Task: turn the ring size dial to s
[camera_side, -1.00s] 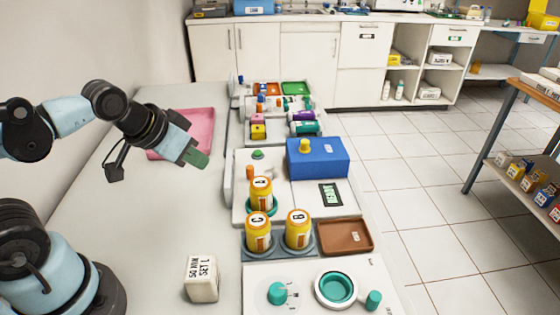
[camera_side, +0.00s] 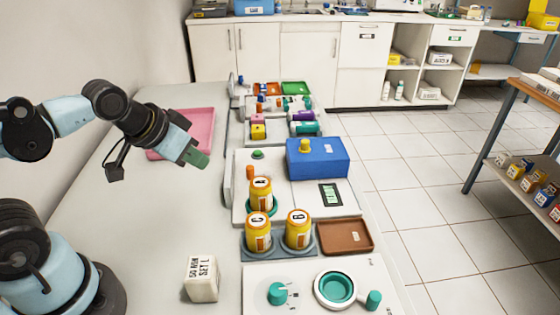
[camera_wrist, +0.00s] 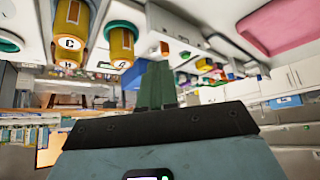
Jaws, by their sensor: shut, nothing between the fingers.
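A teal dial (camera_side: 278,293) sits on a white panel (camera_side: 262,273) at the bottom of the side view, with small marks at its right. Its exact setting is too small to read surely. A round teal cup in a white ring (camera_side: 337,288) and a smaller teal knob (camera_side: 373,299) are on the same panel. My gripper (camera_side: 198,160) is shut and empty, in the air above the bench, up and left of the dial and well apart from it. Its green fingers (camera_wrist: 157,85) show pressed together in the wrist view. The dial is not recognizable in the wrist view.
A white block with printed text (camera_side: 201,278) stands left of the panel. Yellow jars B (camera_side: 298,229), C (camera_side: 257,232) and A (camera_side: 261,192) stand behind the panel. A brown tray (camera_side: 366,248), blue box (camera_side: 318,158) and pink tray (camera_side: 204,123) are farther back. The bench's left-middle is clear.

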